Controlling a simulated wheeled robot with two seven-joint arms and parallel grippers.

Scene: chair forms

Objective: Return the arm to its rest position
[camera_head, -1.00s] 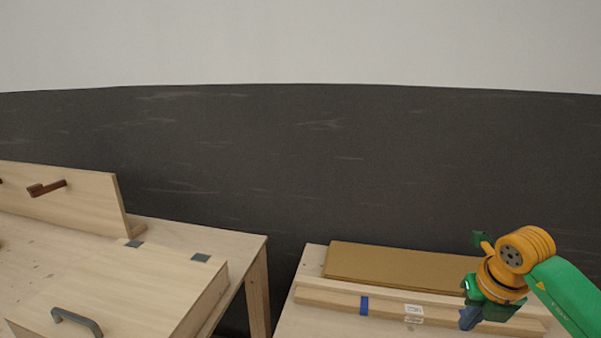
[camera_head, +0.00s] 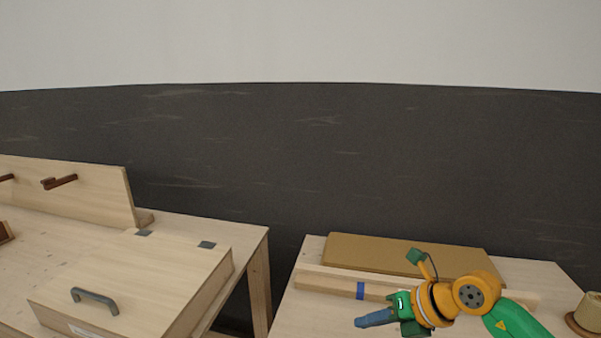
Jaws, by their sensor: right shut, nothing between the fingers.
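My right arm, green and orange, comes in from the lower right in the head view. Its gripper (camera_head: 366,321) points left, with its dark blue fingers shut and nothing between them. It is in front of a pale wooden beam (camera_head: 325,284) with a blue band, on the right table (camera_head: 290,318). The arm hides part of the beam and of the table top. My left gripper is not in view.
A brown board (camera_head: 370,252) lies behind the beam. A round tan object (camera_head: 588,312) stands at the right edge. The left table (camera_head: 215,225) holds a wooden box (camera_head: 150,275) with a grey handle and an upright board (camera_head: 90,195) with pegs. A gap separates the tables.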

